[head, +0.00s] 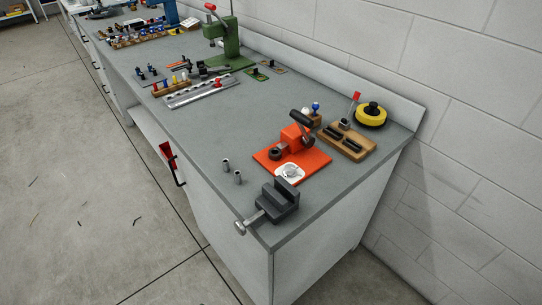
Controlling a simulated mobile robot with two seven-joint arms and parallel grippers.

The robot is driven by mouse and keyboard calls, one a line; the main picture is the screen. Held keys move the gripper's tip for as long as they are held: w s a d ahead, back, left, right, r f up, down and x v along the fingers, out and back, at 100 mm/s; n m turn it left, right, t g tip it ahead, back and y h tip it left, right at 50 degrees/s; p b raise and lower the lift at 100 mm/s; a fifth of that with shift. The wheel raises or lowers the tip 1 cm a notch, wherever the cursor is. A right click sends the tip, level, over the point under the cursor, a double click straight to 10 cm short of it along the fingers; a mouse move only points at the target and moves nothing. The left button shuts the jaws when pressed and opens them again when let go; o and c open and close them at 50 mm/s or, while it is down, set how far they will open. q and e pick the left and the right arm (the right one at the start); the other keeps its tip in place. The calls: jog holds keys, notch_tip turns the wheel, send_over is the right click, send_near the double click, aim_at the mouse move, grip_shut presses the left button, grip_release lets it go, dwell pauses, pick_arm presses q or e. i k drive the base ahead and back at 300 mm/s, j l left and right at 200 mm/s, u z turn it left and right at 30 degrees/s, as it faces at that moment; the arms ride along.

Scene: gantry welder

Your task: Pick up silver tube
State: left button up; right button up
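Two small silver-grey tubes stand upright near the front edge of the grey workbench (190,130). One tube (226,165) is slightly farther back and to the left. The other tube (238,177) is just nearer and to the right, with a small gap between them. Their tops look dark, and they are too small to tell apart in detail. Neither of my grippers shows in the head view, and nothing touches the tubes.
A dark vise (278,200) sits at the bench's near corner, right of the tubes. Behind it are an orange fixture (310,158), a wooden block (347,146) and a yellow roll (370,117). A metal rail (200,93) and green press (231,48) stand farther back. A white wall borders the bench.

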aim_at(226, 164)
jog(key=j+z, duration=0.15)
jog(key=z, duration=0.7)
jog(key=j+z, duration=0.4)
jog(key=k+j+z, duration=0.1)
jog(key=j+z, duration=0.25)
jog(key=k+j+z, duration=0.1)
jog(key=j, duration=0.2)
jog(key=k+j+z, duration=0.15)
jog(key=j, duration=0.15)
jog(key=k+j+z, duration=0.1)
jog(key=j, duration=0.2)
